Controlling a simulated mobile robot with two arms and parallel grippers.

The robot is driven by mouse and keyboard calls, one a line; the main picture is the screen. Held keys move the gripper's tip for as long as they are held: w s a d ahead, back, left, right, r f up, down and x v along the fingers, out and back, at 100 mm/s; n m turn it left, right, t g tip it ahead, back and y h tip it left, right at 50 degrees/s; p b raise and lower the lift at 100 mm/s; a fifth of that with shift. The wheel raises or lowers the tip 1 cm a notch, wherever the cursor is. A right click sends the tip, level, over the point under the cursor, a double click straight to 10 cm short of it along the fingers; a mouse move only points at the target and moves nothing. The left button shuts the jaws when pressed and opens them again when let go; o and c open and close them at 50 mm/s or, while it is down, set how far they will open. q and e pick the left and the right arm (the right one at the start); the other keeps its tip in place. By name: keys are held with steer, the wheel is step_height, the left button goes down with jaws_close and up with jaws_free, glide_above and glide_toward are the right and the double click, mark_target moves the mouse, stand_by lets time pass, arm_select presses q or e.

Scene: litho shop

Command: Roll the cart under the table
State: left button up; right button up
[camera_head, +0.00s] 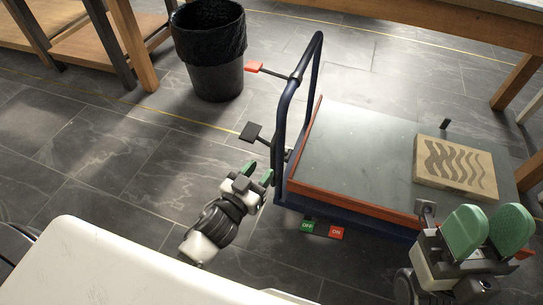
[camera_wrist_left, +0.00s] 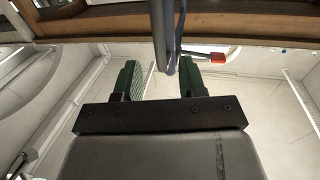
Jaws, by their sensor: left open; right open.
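The cart has a grey top (camera_head: 350,150) with red-brown edges, a dark blue frame and a tall looped blue push handle (camera_head: 281,110) at its left end. My left gripper (camera_head: 258,176) is open beside the handle's lower part. In the left wrist view the blue handle tube (camera_wrist_left: 160,35) shows beyond and between the open green fingers (camera_wrist_left: 160,80); contact cannot be told. My right gripper (camera_head: 490,230) is open and empty near the cart's front right corner. The wooden table (camera_head: 415,22) stands behind the cart at upper right, with wooden legs (camera_head: 516,82).
A patterned block (camera_head: 455,168) lies on the cart top. Red (camera_head: 254,66) and black (camera_head: 251,132) pedals stick out left of the cart. Green OFF and red ON tabs (camera_head: 336,232) show at its front. A black bin (camera_head: 210,50) stands at upper left.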

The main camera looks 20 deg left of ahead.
mark_target(272, 157)
arm_select(q)
steer(key=b+x, duration=0.1)
steer(key=x, duration=0.5)
steer(key=shift+w+d, duration=0.1)
steer(key=shift+w, duration=0.25)
jaws_close()
